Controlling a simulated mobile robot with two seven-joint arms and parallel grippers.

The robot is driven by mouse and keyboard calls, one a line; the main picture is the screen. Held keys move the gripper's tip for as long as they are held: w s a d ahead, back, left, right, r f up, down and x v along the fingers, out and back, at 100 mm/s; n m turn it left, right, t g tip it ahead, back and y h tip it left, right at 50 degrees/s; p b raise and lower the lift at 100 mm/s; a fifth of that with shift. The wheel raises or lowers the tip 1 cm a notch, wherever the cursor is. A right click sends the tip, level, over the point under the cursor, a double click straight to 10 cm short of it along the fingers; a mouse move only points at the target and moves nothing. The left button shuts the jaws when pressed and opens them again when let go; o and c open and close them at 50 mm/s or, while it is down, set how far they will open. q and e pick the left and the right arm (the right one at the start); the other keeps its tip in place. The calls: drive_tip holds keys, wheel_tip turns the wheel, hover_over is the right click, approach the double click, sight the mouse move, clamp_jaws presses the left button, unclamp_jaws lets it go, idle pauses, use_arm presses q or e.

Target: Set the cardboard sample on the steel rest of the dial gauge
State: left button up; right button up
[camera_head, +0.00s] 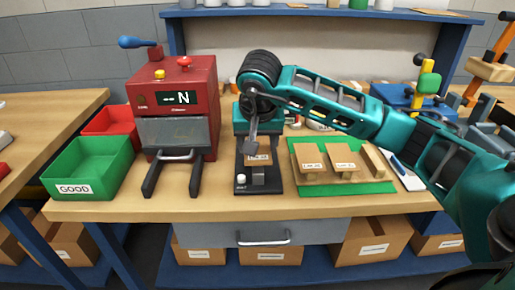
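My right arm reaches in from the right. Its gripper (253,143) points down over a black-based device (272,186), which appears to be the dial gauge; the arm hides most of its upper part. A tan cardboard piece with a white label (259,158) shows just below the fingers, over the black base. I cannot tell whether it touches the rest or whether the fingers grip it. More labelled cardboard pieces (312,165) (345,157) sit on a green mat (340,189) to the right. My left gripper is not in view.
A red machine (180,100) with an "N" display and two black front bars stands left of the gauge. A green GOOD bin (92,165) and a red bin (108,121) are at the left. A white sheet with a blue pen (408,178) lies right of the mat.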

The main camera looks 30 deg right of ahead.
wheel_tip(320, 180, down, 2)
drive_tip(key=shift+f, duration=0.1)
drive_tip(key=shift+f, duration=0.15)
drive_tip(key=o, duration=1.1)
